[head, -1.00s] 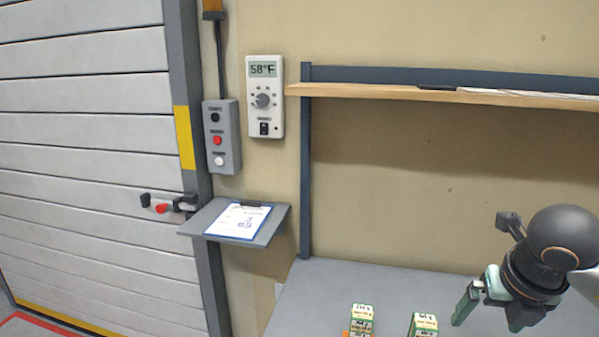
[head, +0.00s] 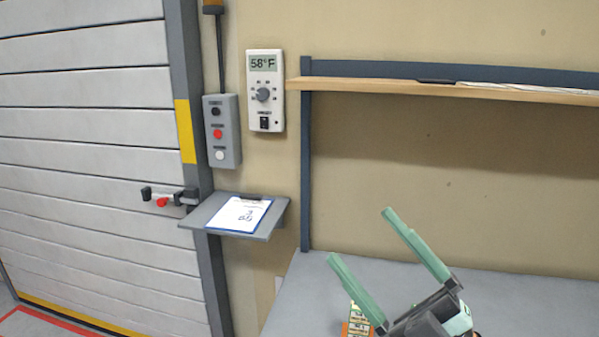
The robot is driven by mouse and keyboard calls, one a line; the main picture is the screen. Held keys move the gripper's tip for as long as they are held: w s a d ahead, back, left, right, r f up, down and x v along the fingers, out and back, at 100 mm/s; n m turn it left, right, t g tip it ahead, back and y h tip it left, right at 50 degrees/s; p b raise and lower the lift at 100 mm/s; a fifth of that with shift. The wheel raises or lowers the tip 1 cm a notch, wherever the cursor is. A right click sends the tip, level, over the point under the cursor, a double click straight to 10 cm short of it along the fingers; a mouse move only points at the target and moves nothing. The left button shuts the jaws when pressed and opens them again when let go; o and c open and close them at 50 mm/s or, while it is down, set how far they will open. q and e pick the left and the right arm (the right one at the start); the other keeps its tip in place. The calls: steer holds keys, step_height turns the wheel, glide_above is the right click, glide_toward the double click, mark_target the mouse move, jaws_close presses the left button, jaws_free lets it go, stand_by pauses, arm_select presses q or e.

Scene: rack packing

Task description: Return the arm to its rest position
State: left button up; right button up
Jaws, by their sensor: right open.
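My right gripper (head: 362,239) is at the lower right of the head view, above the grey table. Its two green fingers are spread wide and point up and to the left, with nothing between them. The rest of my right arm is cut off by the bottom edge. My left gripper is not in view.
Small labelled boxes (head: 357,318) stand on the grey table (head: 310,290), partly hidden by my right gripper. A wooden shelf (head: 440,91) runs above. A small ledge with a clipboard (head: 240,215), a control box (head: 221,132) and a thermostat (head: 265,91) are at left.

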steer(key=w+d+f+m+t+h, duration=0.45)
steer(key=d+f+m+h, duration=0.6)
steer(key=m+h, duration=0.6)
steer(key=s+d+f+m+g+h, duration=0.1)
steer(key=d+f+m+g+h, duration=0.15)
steer(key=f, duration=0.35)
steer(key=s+d+f+m+g+h, duration=0.1)
steer(key=f+g, duration=0.2)
steer(key=f, duration=0.3)
steer(key=s+a+f+g+y, duration=0.1)
steer(key=s+f+g+y, duration=0.1)
steer(key=s+f+g, duration=1.4)
steer(key=a+f+t+b, duration=0.1)
steer(key=a+f+t, duration=0.1)
steer(key=f+t, duration=0.2)
steer(key=a+f+t+y+b, duration=0.1)
steer(key=f+t, duration=0.4)
steer(key=f, duration=0.6)
steer(key=shift+w+a+f+m, duration=0.25)
steer(key=shift+a+m, duration=0.15)
steer(key=shift+a, duration=0.4)
